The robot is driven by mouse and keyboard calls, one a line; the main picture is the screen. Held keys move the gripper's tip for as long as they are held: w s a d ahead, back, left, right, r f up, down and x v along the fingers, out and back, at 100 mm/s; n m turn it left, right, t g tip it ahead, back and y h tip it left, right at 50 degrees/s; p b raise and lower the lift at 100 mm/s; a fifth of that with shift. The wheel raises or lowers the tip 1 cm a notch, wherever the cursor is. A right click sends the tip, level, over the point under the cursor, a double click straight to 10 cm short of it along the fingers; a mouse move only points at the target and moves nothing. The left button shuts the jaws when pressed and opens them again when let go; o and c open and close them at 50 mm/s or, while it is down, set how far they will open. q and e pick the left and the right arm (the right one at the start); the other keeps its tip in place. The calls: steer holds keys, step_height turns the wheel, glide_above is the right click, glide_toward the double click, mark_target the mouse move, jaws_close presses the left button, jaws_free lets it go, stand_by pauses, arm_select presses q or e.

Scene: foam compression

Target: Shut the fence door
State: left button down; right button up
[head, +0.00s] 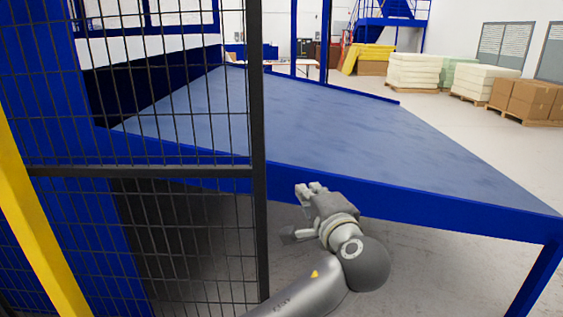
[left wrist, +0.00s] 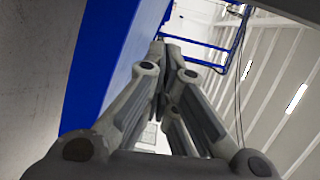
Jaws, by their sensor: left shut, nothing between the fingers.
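The fence door (head: 259,130) is a black wire-mesh panel with a dark frame, standing upright on the left of the head view. Its free-looking vertical edge runs down near the picture's middle. My left gripper (head: 307,189) is just right of that edge, with a small gap between them in the picture. Its fingers also show in the left wrist view (left wrist: 163,55), drawn together with nothing between them. I cannot tell the depth between the gripper and the door. The door's latch and frame post are not clearly visible. My right gripper is out of view.
A large blue table (head: 330,115) with a raised blue edge lies behind the door and gripper. A yellow post (head: 35,215) slants at the left. Stacked foam blocks (head: 412,70) and brown boxes (head: 525,98) stand at the back right. Floor is clear at right.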

arm_select(q)
step_height(320, 180, up, 5)
steer(key=s, duration=0.3)
steer(key=w+a+p, duration=0.3)
steer(key=w+a, duration=0.3)
steer(key=w, duration=0.4)
steer(key=shift+f+t+y, duration=0.15)
steer(key=shift+t+y, duration=0.15)
steer(key=shift+t, duration=0.1)
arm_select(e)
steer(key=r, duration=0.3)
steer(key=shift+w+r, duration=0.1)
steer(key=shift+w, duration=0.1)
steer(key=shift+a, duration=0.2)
